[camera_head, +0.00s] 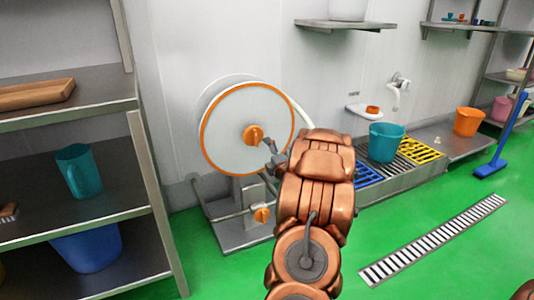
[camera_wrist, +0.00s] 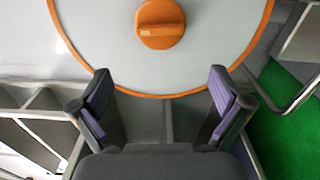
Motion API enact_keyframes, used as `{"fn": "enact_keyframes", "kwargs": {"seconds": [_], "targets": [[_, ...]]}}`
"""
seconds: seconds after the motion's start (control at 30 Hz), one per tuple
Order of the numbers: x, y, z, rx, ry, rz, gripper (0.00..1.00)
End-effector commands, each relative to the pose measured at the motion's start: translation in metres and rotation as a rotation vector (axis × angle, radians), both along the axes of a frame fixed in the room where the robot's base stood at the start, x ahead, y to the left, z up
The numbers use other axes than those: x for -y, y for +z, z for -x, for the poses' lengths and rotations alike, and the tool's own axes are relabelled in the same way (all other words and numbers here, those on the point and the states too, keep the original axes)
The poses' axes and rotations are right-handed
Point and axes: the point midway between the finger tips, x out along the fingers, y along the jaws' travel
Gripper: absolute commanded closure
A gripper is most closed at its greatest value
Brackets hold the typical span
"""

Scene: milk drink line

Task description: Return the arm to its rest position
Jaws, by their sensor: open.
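My gripper (camera_wrist: 160,108) is open and empty in the wrist view, its two dark fingers with purplish pads spread apart. It is below an orange knob (camera_wrist: 160,24) on a round white lid with an orange rim (camera_wrist: 75,50). In the head view my copper-coloured arm reaches forward to the round orange-rimmed disc (camera_head: 222,148), and the gripper shows only in part beside the disc's orange knob (camera_head: 253,135). I cannot tell from these views whether a finger touches the disc.
A metal shelf (camera_head: 105,85) at the left holds a teal jug (camera_head: 78,170), a wooden tray (camera_head: 35,94) and a blue tub (camera_head: 88,248). A teal bucket (camera_head: 386,142) and an orange bucket (camera_head: 467,122) stand at the right. Green floor (camera_head: 410,225) around the drain grate (camera_head: 435,240) is clear.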

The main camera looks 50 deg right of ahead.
Motion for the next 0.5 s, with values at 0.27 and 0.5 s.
{"fn": "enact_keyframes", "kwargs": {"seconds": [0.27,0.5], "targets": [[0.000,0.000,0.000,-0.001,0.000,0.000,0.00],[-0.008,0.013,-0.008,-0.019,0.001,-0.034,0.00]]}}
